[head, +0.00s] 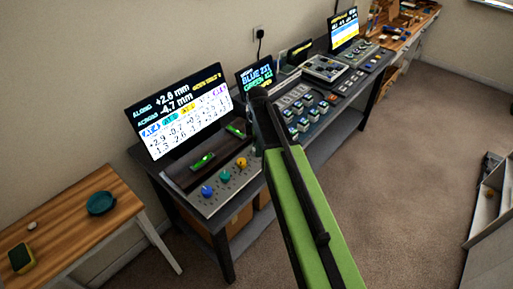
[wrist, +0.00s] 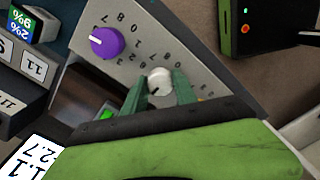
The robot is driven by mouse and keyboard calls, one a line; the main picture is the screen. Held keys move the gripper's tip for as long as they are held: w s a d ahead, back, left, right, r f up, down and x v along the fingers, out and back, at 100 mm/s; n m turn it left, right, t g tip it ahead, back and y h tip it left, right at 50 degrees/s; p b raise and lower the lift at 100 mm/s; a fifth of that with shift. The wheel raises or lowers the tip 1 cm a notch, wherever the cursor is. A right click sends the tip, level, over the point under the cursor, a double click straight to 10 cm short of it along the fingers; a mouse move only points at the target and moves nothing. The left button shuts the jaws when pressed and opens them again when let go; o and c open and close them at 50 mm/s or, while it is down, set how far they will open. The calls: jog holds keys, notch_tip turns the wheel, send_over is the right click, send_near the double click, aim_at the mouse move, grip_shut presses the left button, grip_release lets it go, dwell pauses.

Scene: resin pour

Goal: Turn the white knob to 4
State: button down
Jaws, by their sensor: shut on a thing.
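In the wrist view the white knob (wrist: 159,80) sits on a grey sloped panel between the two green fingers of my gripper (wrist: 160,92). The fingers are shut on the knob, one on each side. A small dark mark on the knob points to the lower left of the picture. Printed numerals surround the knob, but some are hidden by the fingers and I cannot tell which one the mark meets. In the head view my arm covers the white knob and my gripper's fingertips.
A purple knob (wrist: 108,42) with its own numerals is beside the white one. The head view shows blue (head: 207,191), teal (head: 226,176) and yellow (head: 241,163) knobs on the console, below a large readout screen (head: 180,108).

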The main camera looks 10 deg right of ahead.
jog(key=shift+s+a+n, duration=0.15)
jog(key=shift+a+n, duration=0.05)
jog(key=shift+n, duration=0.2)
jog(key=c, duration=1.1)
grip_release()
jog(key=shift+o, duration=0.7)
jog(key=shift+d, duration=0.1)
notch_tip(320, 180, up, 18)
jog(key=p, duration=1.7)
jog(key=shift+f, duration=0.25)
